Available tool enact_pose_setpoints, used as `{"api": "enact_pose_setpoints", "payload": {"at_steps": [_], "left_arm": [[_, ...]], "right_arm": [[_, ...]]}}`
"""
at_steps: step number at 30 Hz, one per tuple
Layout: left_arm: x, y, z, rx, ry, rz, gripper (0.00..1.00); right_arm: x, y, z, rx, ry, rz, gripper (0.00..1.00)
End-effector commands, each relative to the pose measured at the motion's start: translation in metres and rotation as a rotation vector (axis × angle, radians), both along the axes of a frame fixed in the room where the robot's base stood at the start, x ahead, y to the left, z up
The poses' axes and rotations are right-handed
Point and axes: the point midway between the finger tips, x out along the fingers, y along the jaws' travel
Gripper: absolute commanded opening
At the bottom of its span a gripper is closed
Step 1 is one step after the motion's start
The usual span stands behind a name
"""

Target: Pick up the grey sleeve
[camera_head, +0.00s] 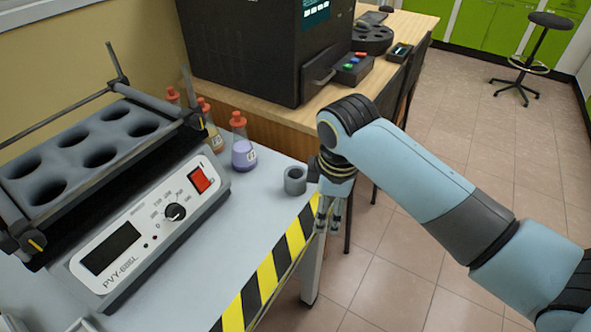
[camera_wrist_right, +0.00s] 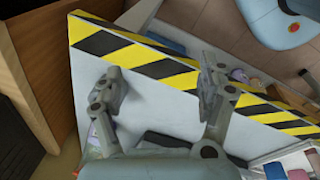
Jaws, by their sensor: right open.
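The grey sleeve (camera_head: 294,181) is a short, hollow cylinder standing upright near the far right corner of the grey table (camera_head: 235,225). My right gripper (camera_head: 329,214) points down just to the right of the sleeve, at the striped table edge, apart from it. Its two fingers are spread with nothing between them, which also shows in the right wrist view (camera_wrist_right: 160,92). I cannot make out the sleeve in the right wrist view. My left gripper is not in view.
A PVY-686L device (camera_head: 150,225) with a holed rack (camera_head: 80,150) fills the table's left side. Yellow-black tape (camera_head: 268,280) marks the edge. A black machine (camera_head: 245,50) stands on a wooden table.

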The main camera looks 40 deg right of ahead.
Motion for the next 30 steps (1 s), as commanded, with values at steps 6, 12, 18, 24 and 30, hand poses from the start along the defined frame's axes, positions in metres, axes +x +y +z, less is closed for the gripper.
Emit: {"api": "enact_pose_setpoints", "payload": {"at_steps": [6, 12, 18, 24, 30], "left_arm": [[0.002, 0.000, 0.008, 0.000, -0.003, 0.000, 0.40], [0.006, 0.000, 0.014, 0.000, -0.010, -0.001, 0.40], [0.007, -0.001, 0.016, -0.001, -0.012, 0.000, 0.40], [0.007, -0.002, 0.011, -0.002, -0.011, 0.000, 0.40], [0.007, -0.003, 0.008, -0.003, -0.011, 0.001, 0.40]], "right_arm": [[0.054, -0.004, 0.031, -0.014, 0.063, 0.291, 0.75], [0.096, -0.006, 0.064, -0.009, 0.115, 0.564, 0.75], [0.119, -0.007, 0.082, 0.003, 0.147, 0.747, 0.75], [0.120, -0.007, 0.049, 0.005, 0.151, 0.764, 0.75], [0.121, -0.008, 0.030, 0.004, 0.150, 0.763, 0.75]]}}
